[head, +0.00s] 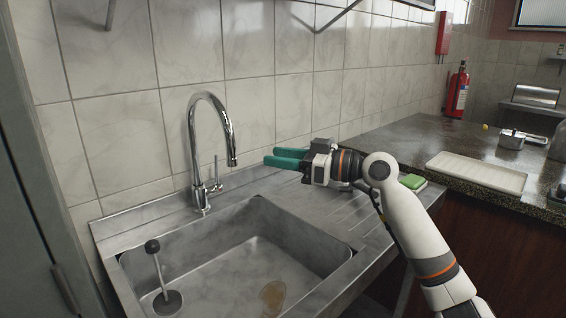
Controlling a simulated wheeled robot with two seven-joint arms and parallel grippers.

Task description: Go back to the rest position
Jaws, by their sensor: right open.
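My right gripper (275,157) reaches in from the right, with its teal fingers pointing left. It is open and empty, above the back edge of the sink (222,217) and to the right of the chrome faucet (229,130). Nothing is seen between its fingers. My left gripper is not in view.
A green sponge (412,181) lies right of my right gripper, partly behind my arm. A white tray (477,173) and a metal container (511,140) stand on the dark counter (400,137). A fire extinguisher (457,90) is at the wall. A plunger-like tool (160,272) stands in the sink.

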